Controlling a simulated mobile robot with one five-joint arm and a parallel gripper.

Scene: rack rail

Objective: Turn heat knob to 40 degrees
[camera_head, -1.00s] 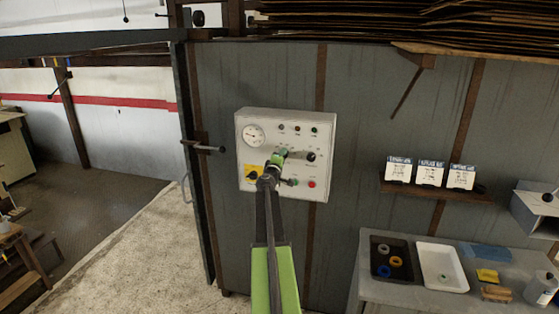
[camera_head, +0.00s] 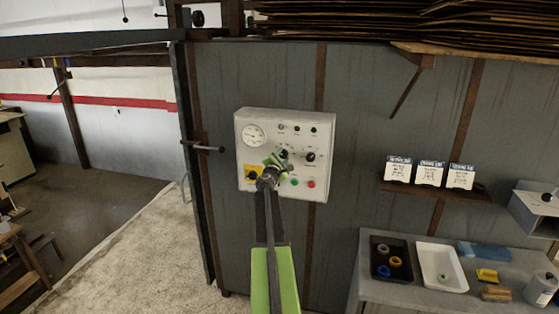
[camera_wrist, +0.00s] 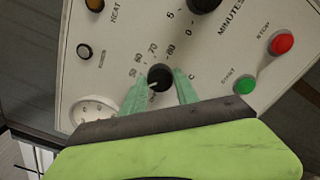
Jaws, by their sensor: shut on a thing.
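The heat knob (camera_wrist: 160,77) is a small round black knob on the white control panel (camera_head: 247,119). My gripper (camera_wrist: 161,85) has its pale green fingers on either side of the knob and is shut on it. The scale numbers 50, 60, 70 and 80 and the letter C show around the knob in the wrist view. A pale pointer mark on the knob faces the lower left, below the 50; the numbers there are hidden by my finger. In the head view my gripper (camera_head: 275,161) is at the panel's middle and largely hides the knob.
A second black knob (camera_wrist: 204,3) marked MINUTES, a green button (camera_wrist: 245,85) and a red button (camera_wrist: 282,43) are close by. A round gauge (camera_head: 254,135) and a yellow-backed switch (camera_head: 252,173) are on the panel's left. A bench with trays stands at right.

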